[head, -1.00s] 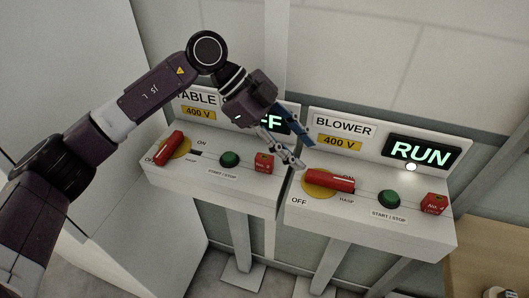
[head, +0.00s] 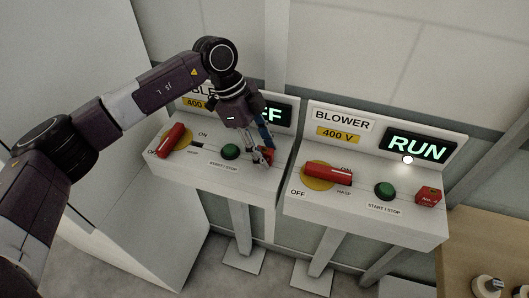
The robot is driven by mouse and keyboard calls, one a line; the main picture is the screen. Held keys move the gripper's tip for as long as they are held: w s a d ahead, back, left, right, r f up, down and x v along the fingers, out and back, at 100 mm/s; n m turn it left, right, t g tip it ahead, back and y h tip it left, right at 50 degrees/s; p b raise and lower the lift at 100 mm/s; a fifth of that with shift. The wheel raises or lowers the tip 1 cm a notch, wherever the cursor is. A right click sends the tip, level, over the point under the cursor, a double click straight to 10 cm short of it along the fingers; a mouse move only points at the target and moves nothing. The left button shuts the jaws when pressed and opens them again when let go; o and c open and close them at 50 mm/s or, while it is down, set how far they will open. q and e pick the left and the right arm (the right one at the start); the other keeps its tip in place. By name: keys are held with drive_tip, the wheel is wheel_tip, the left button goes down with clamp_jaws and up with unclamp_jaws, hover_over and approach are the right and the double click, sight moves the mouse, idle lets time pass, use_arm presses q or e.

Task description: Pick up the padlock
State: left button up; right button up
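A small red padlock-like block (head: 267,154) with a dark marking sits at the right end of the left control box, partly hidden by my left gripper. My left gripper (head: 261,164) points down at this block, its fingertips right at it. Whether the fingers are closed on it is too small to tell. A similar red block (head: 428,196) with a "No. 4" label sits at the right end of the blower box. My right gripper is not in view.
The left box (head: 205,180) has a red handle (head: 171,140) and green button (head: 230,152). The blower box (head: 350,216) has a red handle (head: 328,173), green button (head: 385,191) and lit RUN display (head: 417,149). A wooden table (head: 460,255) with small round items is at lower right.

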use_arm(q)
clamp_jaws()
drive_tip(key=shift+r, duration=0.1)
idle(0.4)
